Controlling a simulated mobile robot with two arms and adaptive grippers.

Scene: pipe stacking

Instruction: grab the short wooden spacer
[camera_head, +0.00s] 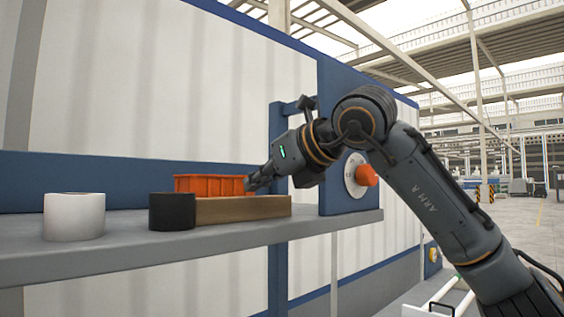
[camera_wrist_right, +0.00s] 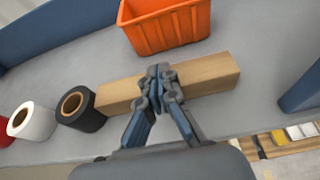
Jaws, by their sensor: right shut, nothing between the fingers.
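The wooden spacer (camera_head: 243,208) is a plain light-brown block lying flat on the grey shelf, and it also shows in the right wrist view (camera_wrist_right: 208,76). My right gripper (camera_head: 252,184) is at the block's upper edge in the head view. In the right wrist view the right gripper (camera_wrist_right: 158,80) has its fingers together in front of the middle of the block. The fingers are shut and empty and hide part of the wood. I cannot tell whether they touch it. My left gripper is not in view.
An orange bin (camera_head: 210,184) stands behind the block. A black roll (camera_head: 172,211) sits at the block's left end, with a white roll (camera_head: 74,216) farther left. A blue post (camera_head: 338,140) rises at the shelf's right end. The grey shelf (camera_head: 130,257) is clear in front.

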